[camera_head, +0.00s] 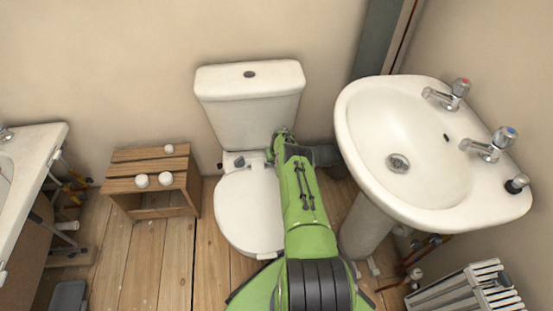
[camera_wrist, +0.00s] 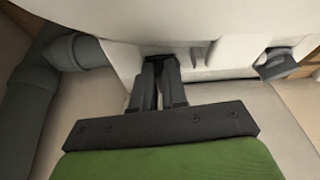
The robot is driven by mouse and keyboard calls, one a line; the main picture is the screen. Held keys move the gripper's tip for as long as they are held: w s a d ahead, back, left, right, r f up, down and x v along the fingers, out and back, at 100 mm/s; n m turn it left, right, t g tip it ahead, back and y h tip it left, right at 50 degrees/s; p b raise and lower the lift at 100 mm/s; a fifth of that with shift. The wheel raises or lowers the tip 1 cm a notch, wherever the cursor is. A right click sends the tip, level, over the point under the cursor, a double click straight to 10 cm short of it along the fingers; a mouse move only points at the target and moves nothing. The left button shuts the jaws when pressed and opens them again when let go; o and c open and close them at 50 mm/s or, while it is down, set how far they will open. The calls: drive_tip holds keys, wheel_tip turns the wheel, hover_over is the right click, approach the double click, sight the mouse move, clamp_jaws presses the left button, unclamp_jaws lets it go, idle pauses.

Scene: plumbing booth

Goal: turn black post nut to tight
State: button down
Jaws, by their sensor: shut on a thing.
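My gripper (camera_wrist: 160,88) reaches in below the white cistern of the toilet, and its dark fingers are close together at the toilet's white underside. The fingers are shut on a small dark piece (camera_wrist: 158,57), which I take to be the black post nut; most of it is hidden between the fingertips. In the head view my green arm runs up over the right side of the toilet (camera_head: 243,210) and hides the gripped spot. Whether the nut is tight cannot be seen.
A grey waste pipe (camera_wrist: 30,85) bends close beside the gripper. A second dark fitting (camera_wrist: 275,65) sits on the other side. The basin (camera_head: 380,125) stands right of my arm.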

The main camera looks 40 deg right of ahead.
drive_tip(key=shift+w+a+m+g+h, duration=0.15)
drive_tip(key=shift+m+g+h, duration=0.1)
drive_tip(key=shift+m, duration=0.65)
drive_tip(key=shift+w+a+m+g+h, duration=0.1)
drive_tip(key=shift+a+m+g+h, duration=0.15)
drive_tip(key=shift+m, duration=0.65)
drive_tip(key=shift+w+a+m+g+h, duration=0.1)
drive_tip(key=shift+m+g+h, duration=0.15)
drive_tip(key=shift+m, duration=0.65)
drive_tip(key=c, duration=1.1)
unclamp_jaws()
drive_tip(key=shift+c, duration=0.2)
